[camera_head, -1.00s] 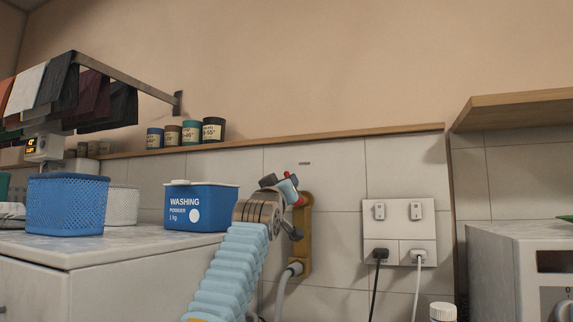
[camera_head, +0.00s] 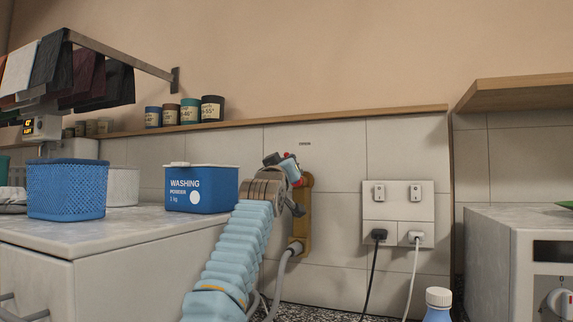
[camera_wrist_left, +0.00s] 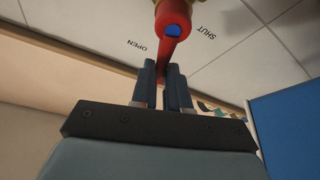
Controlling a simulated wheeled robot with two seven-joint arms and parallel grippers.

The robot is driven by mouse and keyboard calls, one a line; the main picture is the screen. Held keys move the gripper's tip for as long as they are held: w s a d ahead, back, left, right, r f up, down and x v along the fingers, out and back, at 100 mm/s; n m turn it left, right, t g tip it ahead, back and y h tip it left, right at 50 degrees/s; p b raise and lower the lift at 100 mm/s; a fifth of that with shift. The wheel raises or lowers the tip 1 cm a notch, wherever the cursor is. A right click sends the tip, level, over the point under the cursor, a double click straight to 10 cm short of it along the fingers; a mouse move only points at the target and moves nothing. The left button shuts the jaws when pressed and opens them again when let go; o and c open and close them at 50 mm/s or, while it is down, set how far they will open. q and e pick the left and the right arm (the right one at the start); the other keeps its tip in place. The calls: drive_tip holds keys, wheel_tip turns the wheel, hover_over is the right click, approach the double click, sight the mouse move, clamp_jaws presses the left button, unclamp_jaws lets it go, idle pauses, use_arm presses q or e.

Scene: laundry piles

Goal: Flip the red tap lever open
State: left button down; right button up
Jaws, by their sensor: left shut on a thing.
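The red tap lever (camera_wrist_left: 168,50) runs from its round red hub at the top of the left wrist view down between my fingers. The words OPEN and SHUT are printed on the wall tiles, and the lever lies between them. My left gripper (camera_wrist_left: 164,85) is shut on the lever. In the head view my left gripper (camera_head: 284,162) is at the top of the yellow tap mount (camera_head: 304,222). My right gripper is not in view.
A grey hose (camera_head: 278,275) hangs below the tap. A blue washing powder box (camera_head: 203,190) and a blue basket (camera_head: 66,190) stand on the counter to the left. A socket panel (camera_head: 397,205) with two plugged cables is to the right. A bottle (camera_head: 438,303) stands lower right.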

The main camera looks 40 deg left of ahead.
use_arm(q)
drive_tip(key=shift+w+d+r+m+t+h, duration=0.1)
drive_tip(key=shift+d+m+t+h, duration=0.35)
drive_tip(key=shift+m, duration=0.6)
drive_tip(key=shift+w+d+m+h, duration=0.1)
drive_tip(key=shift+m+h, duration=0.5)
drive_tip(key=shift+m, duration=0.4)
drive_tip(key=shift+w+d+r+m+t+h, duration=0.1)
drive_tip(key=shift+d+m+t+h, duration=0.35)
drive_tip(key=shift+m, duration=0.6)
drive_tip(key=shift+a, duration=0.15)
drive_tip(key=c, duration=1.1)
unclamp_jaws()
drive_tip(key=shift+f, duration=0.1)
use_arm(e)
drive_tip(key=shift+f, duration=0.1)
use_arm(q)
drive_tip(key=shift+r+b+v, duration=0.2)
drive_tip(key=shift+b+v, duration=5.2)
drive_tip(key=shift+v, duration=1.5)
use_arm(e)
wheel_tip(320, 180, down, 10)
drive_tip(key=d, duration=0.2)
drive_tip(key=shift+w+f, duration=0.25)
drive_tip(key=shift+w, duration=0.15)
